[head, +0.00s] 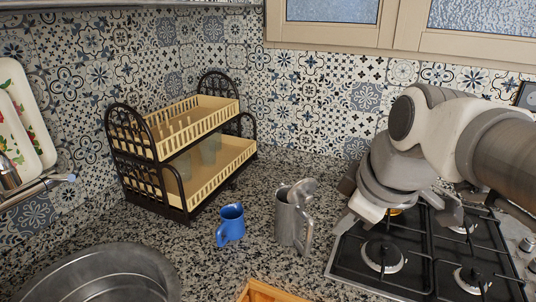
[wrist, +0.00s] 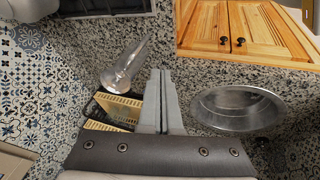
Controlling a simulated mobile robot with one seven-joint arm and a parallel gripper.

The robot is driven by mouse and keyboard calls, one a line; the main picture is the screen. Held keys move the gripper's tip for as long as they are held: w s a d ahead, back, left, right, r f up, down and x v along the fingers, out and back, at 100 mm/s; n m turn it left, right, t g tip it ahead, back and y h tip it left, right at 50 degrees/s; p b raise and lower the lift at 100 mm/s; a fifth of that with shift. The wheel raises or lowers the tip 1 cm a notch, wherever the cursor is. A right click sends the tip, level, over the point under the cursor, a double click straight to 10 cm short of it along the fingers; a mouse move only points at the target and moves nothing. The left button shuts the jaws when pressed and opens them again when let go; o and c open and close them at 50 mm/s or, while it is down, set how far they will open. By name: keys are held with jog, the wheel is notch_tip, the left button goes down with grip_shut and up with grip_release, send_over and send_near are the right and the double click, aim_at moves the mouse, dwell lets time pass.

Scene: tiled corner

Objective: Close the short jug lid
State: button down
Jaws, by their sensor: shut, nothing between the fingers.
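A grey metal jug (head: 287,222) stands upright on the granite counter, left of the stove, with its handle on the right. Its rounded lid (head: 302,190) is tipped up and open at the rim. In the wrist view the shut, empty fingers (wrist: 161,76) are beside the metal jug (wrist: 122,72). The blue jug is not clear there.
A two-tier rack (head: 190,150) stands behind the jugs. A gas stove (head: 425,250) lies under my arm on the right. A round metal sink (head: 105,280) is at the front left. Bare counter surrounds the jugs.

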aim_at(306, 196)
jog(key=w+d+n+b, duration=0.3)
jog(key=w+n, duration=0.4)
jog(key=n, duration=0.5)
jog(key=w+a+f, duration=0.2)
jog(key=w+f, duration=0.5)
jog(key=w, duration=0.1)
jog(key=shift+a+f+y, duration=0.25)
jog(key=shift+a+y, duration=0.15)
jog(key=shift+r, duration=0.1)
jog(key=shift+w+r+g+p, duration=0.15)
jog(key=shift+g+p, duration=0.25)
jog(key=shift+p, duration=0.2)
